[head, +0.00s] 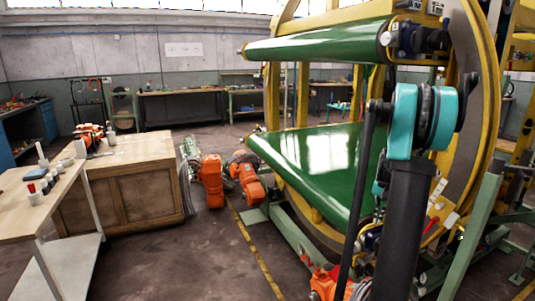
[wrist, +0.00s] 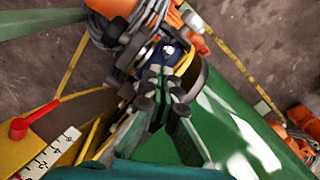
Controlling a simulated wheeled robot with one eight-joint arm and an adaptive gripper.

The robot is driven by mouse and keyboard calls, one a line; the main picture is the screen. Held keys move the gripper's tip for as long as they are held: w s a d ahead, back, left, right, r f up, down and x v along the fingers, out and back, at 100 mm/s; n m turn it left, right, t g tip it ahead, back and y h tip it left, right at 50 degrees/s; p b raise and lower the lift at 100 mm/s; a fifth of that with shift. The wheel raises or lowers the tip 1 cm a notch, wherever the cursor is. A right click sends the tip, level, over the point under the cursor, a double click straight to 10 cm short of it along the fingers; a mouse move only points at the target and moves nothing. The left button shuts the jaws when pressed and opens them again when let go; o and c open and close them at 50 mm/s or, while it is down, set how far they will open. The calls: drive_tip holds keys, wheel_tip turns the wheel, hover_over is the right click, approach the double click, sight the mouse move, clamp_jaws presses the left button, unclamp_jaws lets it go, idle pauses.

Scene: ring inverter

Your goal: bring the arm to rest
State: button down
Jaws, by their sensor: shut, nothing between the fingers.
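My arm shows in the head view as a dark column with a teal and black joint (head: 420,120) at its top, on the right side. It stands in front of the yellow ring inverter (head: 478,60) and covers part of it. My gripper (wrist: 165,78) shows in the middle of the wrist view, with its dark fingers together and nothing between them. Behind the fingers are machine parts, cables and the end of a green roller or panel (wrist: 225,125). I cannot tell how far the fingertips are from these parts. I cannot make out the gripper in the head view.
The inverter's sloping green panel (head: 320,165) and upper green roller (head: 320,44) lie left of my arm. Orange machines (head: 211,181) stand on the floor beyond. A wooden crate (head: 125,190) and a light table (head: 35,195) stand at left. Open floor (head: 190,260) lies between.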

drive_tip(key=s+a+r+n+t, duration=0.15)
drive_tip(key=s+a+n, duration=0.25)
drive_tip(key=s+a, duration=0.85)
drive_tip(key=s+a+f+n+t, duration=0.2)
drive_tip(key=s+a+f, duration=0.3)
drive_tip(key=s+a, duration=0.7)
drive_tip(key=shift+s+a+f+n, duration=0.15)
drive_tip(key=shift+s+a+n, duration=0.1)
drive_tip(key=shift+s+n, duration=0.75)
drive_tip(key=shift+t, duration=0.25)
